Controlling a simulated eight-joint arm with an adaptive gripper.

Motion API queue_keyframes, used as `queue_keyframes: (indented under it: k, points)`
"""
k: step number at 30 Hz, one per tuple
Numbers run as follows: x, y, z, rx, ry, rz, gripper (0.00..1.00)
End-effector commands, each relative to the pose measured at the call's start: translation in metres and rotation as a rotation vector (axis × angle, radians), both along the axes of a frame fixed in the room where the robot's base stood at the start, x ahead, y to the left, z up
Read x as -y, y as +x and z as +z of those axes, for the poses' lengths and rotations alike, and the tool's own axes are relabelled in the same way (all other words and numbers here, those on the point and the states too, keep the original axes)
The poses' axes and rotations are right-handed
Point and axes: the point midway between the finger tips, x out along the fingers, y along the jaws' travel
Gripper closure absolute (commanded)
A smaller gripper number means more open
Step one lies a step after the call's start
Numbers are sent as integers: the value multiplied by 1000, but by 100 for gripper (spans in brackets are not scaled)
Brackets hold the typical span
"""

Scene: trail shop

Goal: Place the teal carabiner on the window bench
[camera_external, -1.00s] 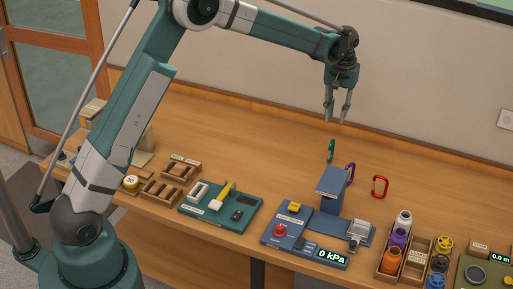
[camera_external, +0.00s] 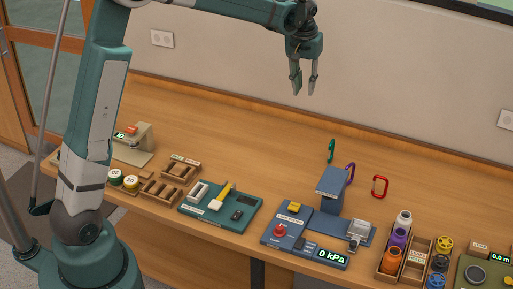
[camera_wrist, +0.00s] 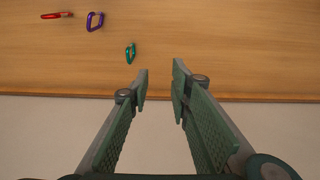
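The teal carabiner (camera_external: 331,151) stands on the wooden bench (camera_external: 240,135), behind the blue pressure device. It also shows in the wrist view (camera_wrist: 130,53), above the fingertips. My gripper (camera_external: 304,90) is high over the back of the bench, up and to the left of the carabiner in the external view. Its two fingers (camera_wrist: 159,80) are apart with nothing between them. I cannot tell which part of the scene is called the window bench.
A purple carabiner (camera_external: 350,172) and a red carabiner (camera_external: 380,187) stand right of the teal one. The blue pressure device (camera_external: 333,189), a teal tool board (camera_external: 221,207) and bottles in a wooden rack (camera_external: 403,219) line the front. The back left bench is clear.

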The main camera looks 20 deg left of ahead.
Motion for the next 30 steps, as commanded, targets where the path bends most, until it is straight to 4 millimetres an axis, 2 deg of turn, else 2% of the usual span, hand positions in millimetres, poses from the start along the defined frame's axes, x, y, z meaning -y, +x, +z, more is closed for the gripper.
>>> queue_keyframes:
  k: [3, 12, 21, 30]
  points:
    - [-21, -16, 19, 22, -7, 2, 79]
    - [-68, -57, 57, 78, -20, 1, 79]
    - [-112, -102, 87, 135, -30, 1, 79]
    - [-152, -152, 106, 193, -35, 1, 79]
